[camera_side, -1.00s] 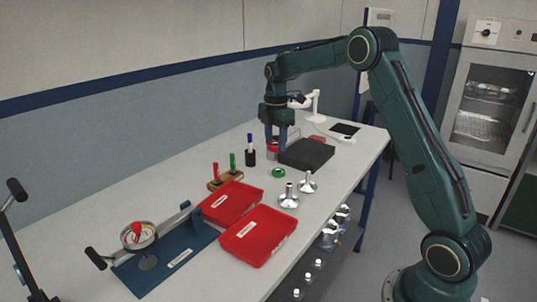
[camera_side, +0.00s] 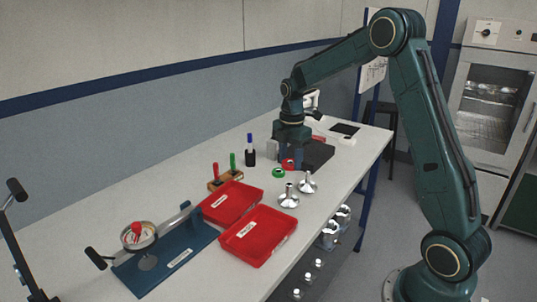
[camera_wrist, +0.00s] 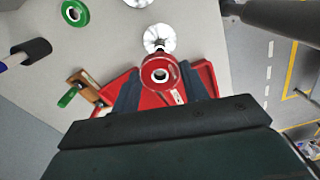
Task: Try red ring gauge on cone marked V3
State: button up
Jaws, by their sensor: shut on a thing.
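My gripper (camera_side: 291,160) is shut on the red ring gauge (camera_wrist: 148,77) and holds it above the bench, at the near side of the black block. In the side view the red ring (camera_side: 288,165) shows low between the fingers. Two silver cones stand on round bases: one nearer the red trays (camera_side: 288,199), one farther back (camera_side: 307,184). I cannot read any V3 mark.
A green ring (camera_side: 278,172) lies left of the cones. The black block (camera_side: 318,154) is behind the gripper. Two red trays (camera_side: 258,236), a pen holder (camera_side: 249,157), a wooden rack (camera_side: 225,181) and a blue gauge fixture (camera_side: 170,262) occupy the bench.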

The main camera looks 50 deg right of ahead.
aim_at(289, 184)
jog(key=shift+f, duration=0.15)
jog(key=shift+f, duration=2.2)
jog(key=shift+f, duration=0.75)
dwell(0.6)
jog(key=shift+r, duration=0.35)
dwell(1.1)
jog(key=shift+r, duration=0.35)
jog(key=shift+r, duration=0.7)
jog(key=shift+r, duration=0.35)
jog(key=shift+r, duration=0.25)
jog(key=shift+r, duration=2.4)
